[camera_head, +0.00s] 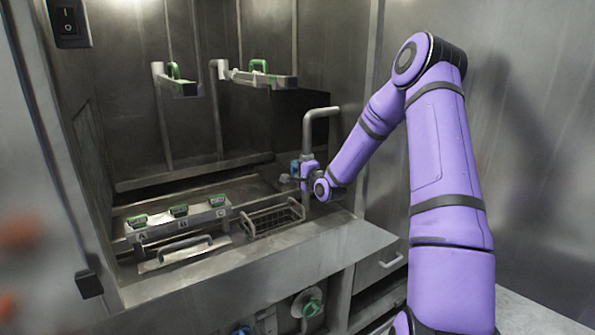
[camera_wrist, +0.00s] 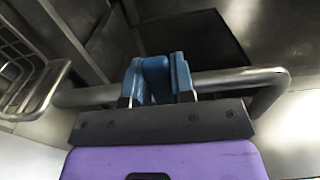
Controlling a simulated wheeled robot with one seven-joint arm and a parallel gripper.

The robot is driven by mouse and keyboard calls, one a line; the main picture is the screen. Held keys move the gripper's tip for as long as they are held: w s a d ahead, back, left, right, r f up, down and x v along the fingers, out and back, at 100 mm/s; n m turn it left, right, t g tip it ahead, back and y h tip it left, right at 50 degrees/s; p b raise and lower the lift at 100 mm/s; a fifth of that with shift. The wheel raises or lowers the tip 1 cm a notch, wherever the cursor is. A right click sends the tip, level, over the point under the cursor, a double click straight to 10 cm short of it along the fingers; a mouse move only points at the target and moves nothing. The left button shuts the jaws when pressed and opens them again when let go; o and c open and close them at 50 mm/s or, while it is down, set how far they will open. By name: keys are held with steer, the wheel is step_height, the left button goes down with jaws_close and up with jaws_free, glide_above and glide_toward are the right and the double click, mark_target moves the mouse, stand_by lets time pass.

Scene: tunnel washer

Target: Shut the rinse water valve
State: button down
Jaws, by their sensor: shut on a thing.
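The bent metal pipe (camera_head: 322,112) rises at the right of the basin, and a small blue part (camera_head: 295,168) shows beside it at my gripper. I take this to be the rinse water valve's handle. My gripper (camera_head: 290,178) is at the pipe, with the arm reaching in from the right. In the wrist view, my gripper's fingers (camera_wrist: 157,80) are shut on the blue handle (camera_wrist: 156,68), which sits between them. The pipe (camera_wrist: 225,80) runs behind the fingers. The valve body is mostly hidden, and I cannot tell the handle's exact angle.
A wire basket (camera_head: 273,218) stands left of the pipe. A rack (camera_head: 180,228) with green-tagged slots marked A, B and C is further left. Two wall spouts with green handles (camera_head: 175,72) hang above.

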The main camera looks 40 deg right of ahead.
steer(key=c, duration=1)
jaws_free()
steer(key=shift+o, duration=0.2)
steer(key=s, duration=1.1)
steer(key=shift+a, duration=0.15)
steer(key=shift+w+a, duration=0.1)
